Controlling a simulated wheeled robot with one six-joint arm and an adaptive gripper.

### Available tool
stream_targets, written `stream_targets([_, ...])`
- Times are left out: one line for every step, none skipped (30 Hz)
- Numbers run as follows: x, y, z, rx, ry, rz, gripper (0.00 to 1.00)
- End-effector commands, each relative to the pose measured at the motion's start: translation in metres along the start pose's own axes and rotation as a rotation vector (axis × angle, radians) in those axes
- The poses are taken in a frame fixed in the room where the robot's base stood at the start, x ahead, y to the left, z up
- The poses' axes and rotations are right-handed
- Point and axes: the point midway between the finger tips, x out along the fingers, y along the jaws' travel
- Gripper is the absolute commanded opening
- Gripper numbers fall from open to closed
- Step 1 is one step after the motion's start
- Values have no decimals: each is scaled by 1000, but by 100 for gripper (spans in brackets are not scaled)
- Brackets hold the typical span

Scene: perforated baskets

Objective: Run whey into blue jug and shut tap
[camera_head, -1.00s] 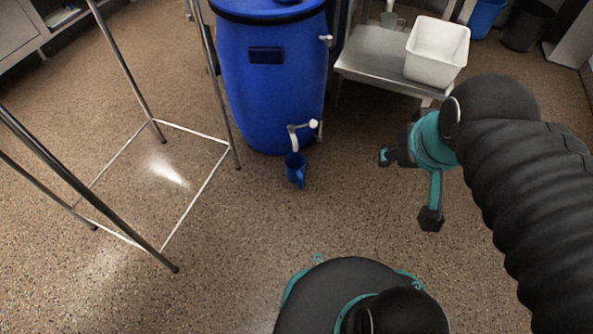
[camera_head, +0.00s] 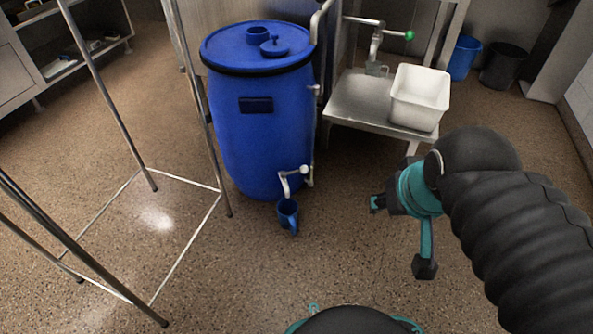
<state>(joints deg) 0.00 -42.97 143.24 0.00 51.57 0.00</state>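A blue jug (camera_head: 288,213) stands on the floor at the foot of a large blue barrel (camera_head: 262,140). A white tap (camera_head: 292,180) sticks out low on the barrel, with its spout above the jug. No stream of liquid can be made out, and I cannot tell whether the tap is open. The jug's inside is too small to read. My gripper (camera_head: 400,235) hangs to the right of the jug and tap, apart from both. Its two dark-tipped fingers are spread and nothing is between them.
A metal frame (camera_head: 183,252) stands at the left. Floor between jug and gripper is clear.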

Motion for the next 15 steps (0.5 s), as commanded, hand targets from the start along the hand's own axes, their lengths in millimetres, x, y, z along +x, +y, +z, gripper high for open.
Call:
stream_targets([0, 0, 0, 0, 0, 0, 45])
stream_targets([0, 0, 0, 0, 0, 0, 45])
stream_targets([0, 0, 0, 0, 0, 0, 45])
stream_targets([0, 0, 0, 0, 0, 0, 45])
stream_targets([0, 0, 0, 0, 0, 0, 45])
stream_targets([0, 0, 0, 0, 0, 0, 45])
stream_targets([0, 0, 0, 0, 0, 0, 40])
stream_targets([0, 0, 0, -1, 0, 0, 33])
stream_targets([-2, -1, -1, -4, -1, -2, 23])
stream_targets([-1, -2, -1, -6, -8, -4, 15])
stream_targets([1, -2, -1, -9, -17, -5, 8])
stream_targets([4, -3, -2, -12, -34, -6, 0])
stream_targets([8, -4, -2, -15, -51, -8, 0])
stream_targets([12, -5, -2, -18, -70, -9, 0])
stream_targets([18, -6, -1, -23, -101, -11, 0])
